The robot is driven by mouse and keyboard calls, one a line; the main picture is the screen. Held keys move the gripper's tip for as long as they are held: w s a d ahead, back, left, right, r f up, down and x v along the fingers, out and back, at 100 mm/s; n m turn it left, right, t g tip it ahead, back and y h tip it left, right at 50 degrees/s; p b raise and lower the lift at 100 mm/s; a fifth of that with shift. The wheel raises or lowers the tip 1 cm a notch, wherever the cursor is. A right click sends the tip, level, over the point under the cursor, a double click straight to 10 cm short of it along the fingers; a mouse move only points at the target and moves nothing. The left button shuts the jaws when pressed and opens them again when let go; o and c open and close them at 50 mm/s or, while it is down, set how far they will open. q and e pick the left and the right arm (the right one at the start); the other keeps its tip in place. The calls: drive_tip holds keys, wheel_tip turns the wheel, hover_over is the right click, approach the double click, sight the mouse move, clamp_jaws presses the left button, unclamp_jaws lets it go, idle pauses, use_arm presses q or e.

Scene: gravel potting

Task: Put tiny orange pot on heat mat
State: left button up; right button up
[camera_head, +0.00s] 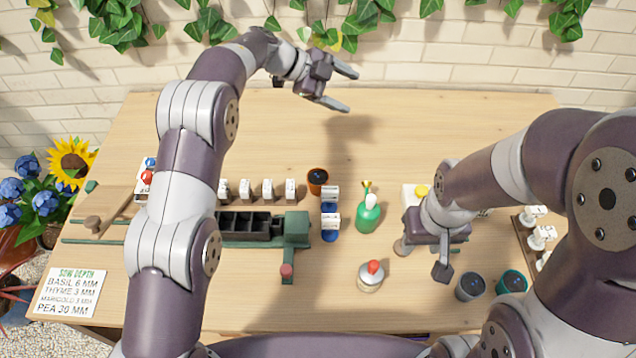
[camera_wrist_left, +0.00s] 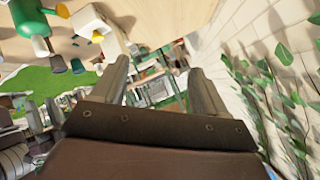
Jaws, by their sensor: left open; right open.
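The tiny orange pot (camera_head: 317,180) stands upright near the middle of the table in the head view, with dark filling inside. I cannot make out a heat mat; my arms cover parts of the table. My left gripper (camera_head: 343,88) is open and empty, raised above the back edge of the table, behind and a little right of the pot. Its parted fingers (camera_wrist_left: 157,78) also show in the left wrist view, with nothing between them. My right gripper (camera_head: 423,258) is open over the right part of the table, apart from the pot.
Blue-and-white containers (camera_head: 330,221) stand just in front of the pot, and a green spray bottle (camera_head: 368,215) to its right. A black-celled tray (camera_head: 244,224) in a green frame lies left. A red-capped bottle (camera_head: 371,275) and dark cups (camera_head: 470,287) stand in front. The back of the table is clear.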

use_arm(q)
wheel_tip(320, 180, down, 6)
drive_tip(key=s+a+m+g+y, duration=0.1)
drive_tip(key=s+m+g+y, duration=0.1)
drive_tip(key=g+y, duration=0.3)
drive_tip(key=y, duration=0.2)
approach(317, 176)
drive_tip(key=shift+m+y, duration=0.3)
drive_tip(key=x, duration=0.5)
drive_tip(key=shift+w+d, duration=0.15)
drive_tip(key=shift+d, duration=0.25)
drive_tip(key=p+x, duration=0.1)
drive_tip(key=x, duration=0.5)
drive_tip(key=shift+s+f, duration=0.1)
drive_tip(key=shift+s, duration=0.15)
drive_tip(key=shift+d+f, duration=0.1)
drive_tip(key=shift+f, duration=0.3)
drive_tip(key=shift+r, duration=0.1)
drive_tip(key=c, duration=0.9)
